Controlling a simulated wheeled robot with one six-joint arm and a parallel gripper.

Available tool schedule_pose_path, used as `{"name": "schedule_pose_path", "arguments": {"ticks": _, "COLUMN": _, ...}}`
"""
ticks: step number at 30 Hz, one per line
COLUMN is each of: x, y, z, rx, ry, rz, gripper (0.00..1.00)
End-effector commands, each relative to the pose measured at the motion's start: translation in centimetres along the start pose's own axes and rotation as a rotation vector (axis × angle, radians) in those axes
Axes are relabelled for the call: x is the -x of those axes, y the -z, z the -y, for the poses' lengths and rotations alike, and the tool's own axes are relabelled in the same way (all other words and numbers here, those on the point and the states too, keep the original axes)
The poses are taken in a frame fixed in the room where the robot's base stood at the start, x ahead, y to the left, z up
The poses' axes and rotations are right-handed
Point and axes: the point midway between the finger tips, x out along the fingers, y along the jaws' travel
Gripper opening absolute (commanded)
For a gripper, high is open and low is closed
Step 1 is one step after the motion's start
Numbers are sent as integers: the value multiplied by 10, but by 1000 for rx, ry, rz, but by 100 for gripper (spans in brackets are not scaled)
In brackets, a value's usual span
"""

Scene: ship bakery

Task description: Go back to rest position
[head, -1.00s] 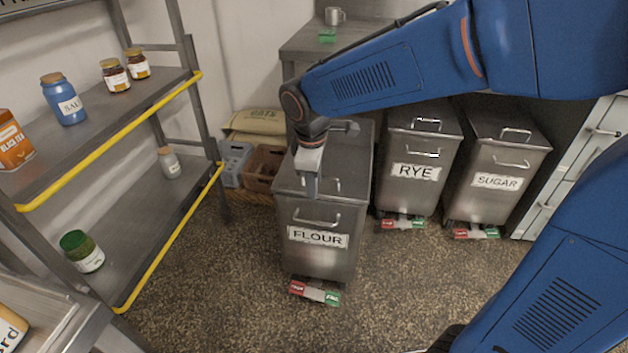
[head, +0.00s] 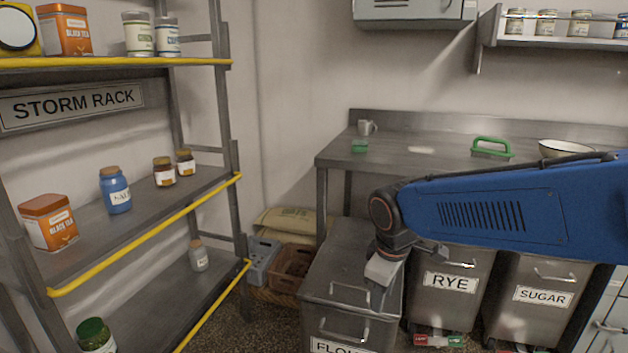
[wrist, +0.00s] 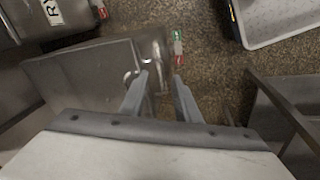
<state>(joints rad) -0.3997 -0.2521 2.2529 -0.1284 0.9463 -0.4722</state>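My gripper (head: 383,270) hangs pointing down over the right side of the flour bin (head: 345,327). In the wrist view my gripper (wrist: 161,76) has its two fingers apart, with nothing held between them. The bin's steel lid and a handle show behind the left finger there.
The storm rack (head: 140,225), with jars and tins, stands at the left. A steel counter (head: 430,168) behind holds a mug (head: 367,127), a green block (head: 359,146) and a bowl (head: 565,148). Crates (head: 290,268) sit between rack and bin. Floor shows at the bottom.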

Motion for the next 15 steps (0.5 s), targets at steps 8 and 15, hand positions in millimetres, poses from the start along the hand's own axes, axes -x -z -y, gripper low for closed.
{"name": "schedule_pose_path", "arguments": {"ticks": 8, "x": 26, "y": -82, "z": 2, "rx": -320, "ry": -26, "rz": -57, "gripper": 29}}
{"name": "schedule_pose_path", "arguments": {"ticks": 15, "x": 38, "y": -142, "z": 18, "rx": -590, "ry": -47, "rz": -110, "gripper": 29}}
